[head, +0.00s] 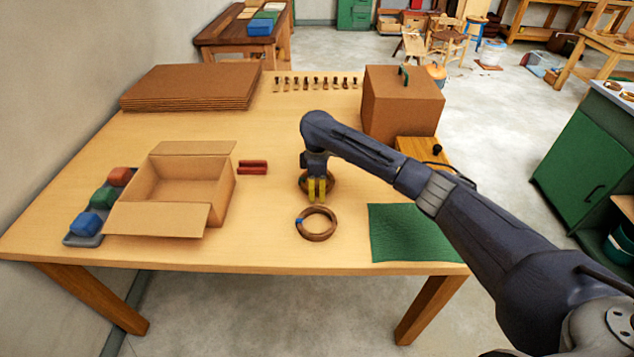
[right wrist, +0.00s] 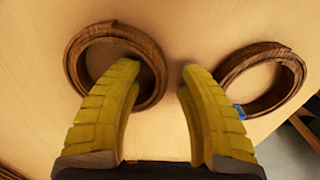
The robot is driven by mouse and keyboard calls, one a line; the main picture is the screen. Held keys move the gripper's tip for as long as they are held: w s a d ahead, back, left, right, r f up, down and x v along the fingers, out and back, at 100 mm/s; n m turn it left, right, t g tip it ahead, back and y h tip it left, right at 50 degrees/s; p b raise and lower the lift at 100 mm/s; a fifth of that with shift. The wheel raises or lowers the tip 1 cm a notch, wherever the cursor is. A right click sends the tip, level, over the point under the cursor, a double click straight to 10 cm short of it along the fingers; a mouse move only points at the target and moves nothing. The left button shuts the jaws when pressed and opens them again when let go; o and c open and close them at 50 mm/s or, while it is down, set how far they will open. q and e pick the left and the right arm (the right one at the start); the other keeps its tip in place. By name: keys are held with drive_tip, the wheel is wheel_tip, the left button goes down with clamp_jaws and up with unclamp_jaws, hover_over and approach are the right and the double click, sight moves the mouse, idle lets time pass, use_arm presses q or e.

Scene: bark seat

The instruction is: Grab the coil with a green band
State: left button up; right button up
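Two brown coils lie flat on the light wooden table. The near coil (head: 318,237) has a blue band at its left edge; it also shows at the right in the right wrist view (right wrist: 291,72), blue band at its lower left. The farther coil (head: 334,182) is partly hidden behind my right gripper (head: 317,190); no band shows on its visible part. In the right wrist view the yellow fingers (right wrist: 160,68) are open. The left finger overlaps the opening of the farther coil (right wrist: 112,31); the right finger lies between the coils. No green band is visible. My left gripper is out of view.
A green mat (head: 405,235) lies right of the coils. An open cardboard box (head: 155,218), dark red bars (head: 253,167) and a grey tray of coloured blocks (head: 85,240) are at the left. A closed brown box (head: 402,104) stands behind my right arm.

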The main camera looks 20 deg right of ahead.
clamp_jaws()
drive_tip(key=shift+r, duration=0.1)
